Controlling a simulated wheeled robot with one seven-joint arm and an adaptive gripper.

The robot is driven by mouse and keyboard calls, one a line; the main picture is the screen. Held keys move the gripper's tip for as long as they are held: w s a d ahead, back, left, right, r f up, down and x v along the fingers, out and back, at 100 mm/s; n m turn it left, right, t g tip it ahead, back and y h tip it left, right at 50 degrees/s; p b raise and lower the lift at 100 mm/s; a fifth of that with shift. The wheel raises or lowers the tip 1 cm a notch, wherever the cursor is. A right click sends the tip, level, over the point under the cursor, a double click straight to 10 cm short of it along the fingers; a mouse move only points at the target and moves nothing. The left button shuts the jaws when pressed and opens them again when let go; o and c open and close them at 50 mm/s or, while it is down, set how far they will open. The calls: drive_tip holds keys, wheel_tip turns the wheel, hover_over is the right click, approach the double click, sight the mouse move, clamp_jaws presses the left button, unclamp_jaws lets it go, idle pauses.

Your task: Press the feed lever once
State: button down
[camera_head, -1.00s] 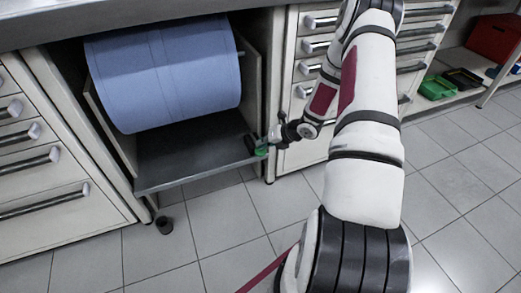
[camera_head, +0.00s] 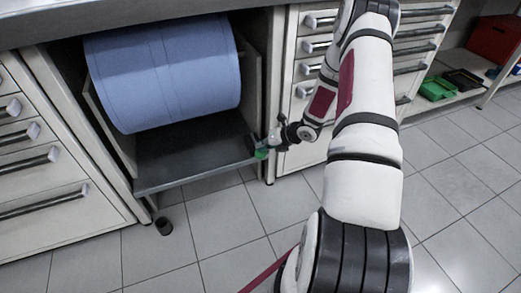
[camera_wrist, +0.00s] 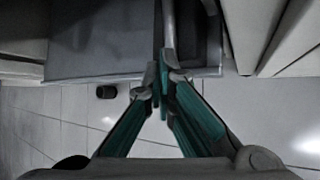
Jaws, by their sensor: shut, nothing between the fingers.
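The feed lever is hard to make out. A dark piece (camera_head: 250,144) at the right end of the tray under the blue roll may be part of it. My gripper (camera_head: 257,153), with green fingers, is at that right front corner, close to the dark piece. In the wrist view my gripper (camera_wrist: 160,78) is shut and empty, its fingertips together. A thin pale bar (camera_wrist: 169,25) runs up from just beyond the tips, beside a dark recess; I cannot tell whether the tips touch it.
The large blue paper roll (camera_head: 165,72) sits in an open bay above a grey metal tray (camera_head: 190,165). Drawer cabinets with bar handles (camera_head: 30,160) flank it. A black cabinet foot (camera_head: 164,226) stands on the tiled floor.

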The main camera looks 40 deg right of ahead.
drive_tip(key=shift+f, duration=0.6)
idle(0.5)
drive_tip(key=shift+r, duration=0.15)
idle(0.4)
drive_tip(key=shift+r+p, duration=0.8)
drive_tip(key=shift+r, duration=1.05)
drive_tip(key=shift+r+p, duration=1.3)
drive_tip(key=shift+r, duration=1.2)
